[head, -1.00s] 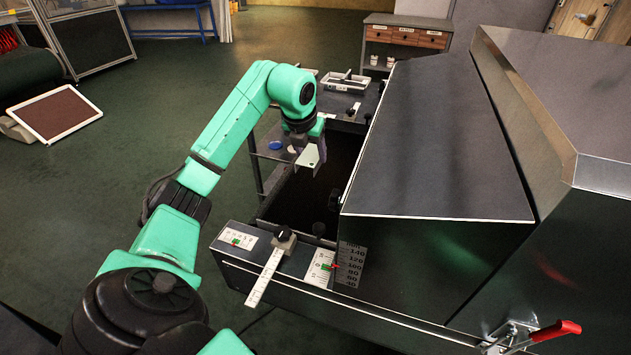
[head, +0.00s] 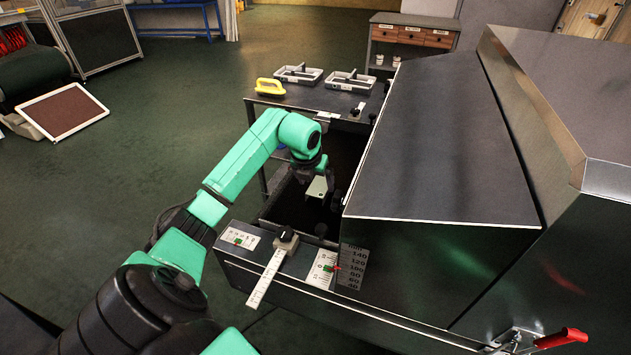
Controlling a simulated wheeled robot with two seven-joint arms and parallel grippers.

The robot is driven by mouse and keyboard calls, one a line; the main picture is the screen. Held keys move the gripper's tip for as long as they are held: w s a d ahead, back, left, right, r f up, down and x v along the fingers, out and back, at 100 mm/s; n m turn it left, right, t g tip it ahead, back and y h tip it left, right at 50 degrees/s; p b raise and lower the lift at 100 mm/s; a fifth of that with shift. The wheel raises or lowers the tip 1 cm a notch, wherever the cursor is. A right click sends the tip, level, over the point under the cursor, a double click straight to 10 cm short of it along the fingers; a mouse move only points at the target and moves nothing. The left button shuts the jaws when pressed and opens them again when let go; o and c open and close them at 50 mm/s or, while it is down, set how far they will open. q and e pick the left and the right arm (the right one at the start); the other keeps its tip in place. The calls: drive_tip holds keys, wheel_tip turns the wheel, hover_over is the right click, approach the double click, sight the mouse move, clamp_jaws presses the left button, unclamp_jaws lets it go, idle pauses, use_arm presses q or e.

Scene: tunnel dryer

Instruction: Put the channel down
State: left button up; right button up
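My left gripper (head: 311,176) reaches over the dark belt (head: 290,207) at the dryer's open infeed, pointing down. A small pale metal channel (head: 317,188) is at its fingertips. The gripper appears shut on it, though the fingers are small and dark here. The channel is low, close to the belt; I cannot tell whether it touches. My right gripper is not in view.
The large grey dryer hood (head: 440,140) stands right of the channel. In front is a ledge with white scales (head: 265,280) and a knob (head: 286,237). Behind, a table holds two trays (head: 298,75) and a yellow-handled tool (head: 270,86).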

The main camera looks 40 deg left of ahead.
use_arm(q)
drive_tip(key=v, duration=1.2)
idle(0.8)
